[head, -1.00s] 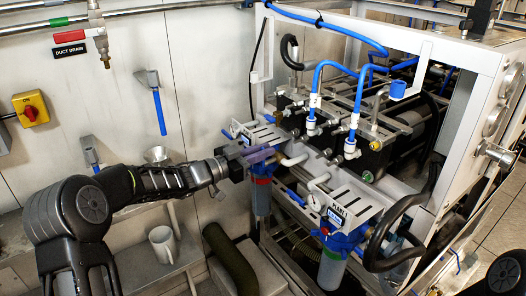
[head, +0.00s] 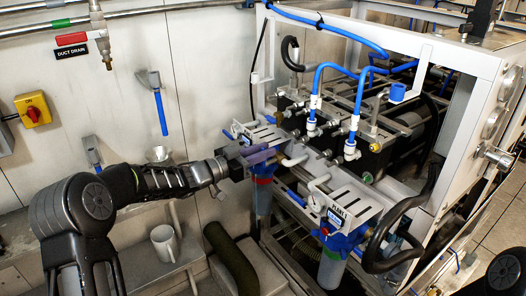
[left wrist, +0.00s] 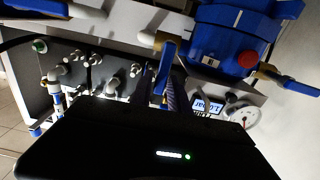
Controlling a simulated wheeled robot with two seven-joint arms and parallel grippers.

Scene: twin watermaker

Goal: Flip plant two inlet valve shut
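My left gripper (head: 258,157) is at the farther of two blue-headed filter housings (head: 263,193), beside the pipe end at the watermaker frame. In the left wrist view a blue valve lever (left wrist: 165,66) on a brass fitting stands between the two dark fingers of the left gripper (left wrist: 165,92). The fingers look apart around the lever, but their contact with it is hard to make out. The blue filter head (left wrist: 230,40) with a red button sits just beyond. A second blue lever (left wrist: 292,84) sticks out to its right. My right gripper is not in view.
The nearer filter housing (head: 332,268) hangs under a labelled bracket (head: 347,207). A small display (left wrist: 207,106) and a round gauge (left wrist: 244,118) are close to the gripper. Blue hoses (head: 333,66) arch over the machine. A white mug (head: 164,243) stands on a ledge at the left.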

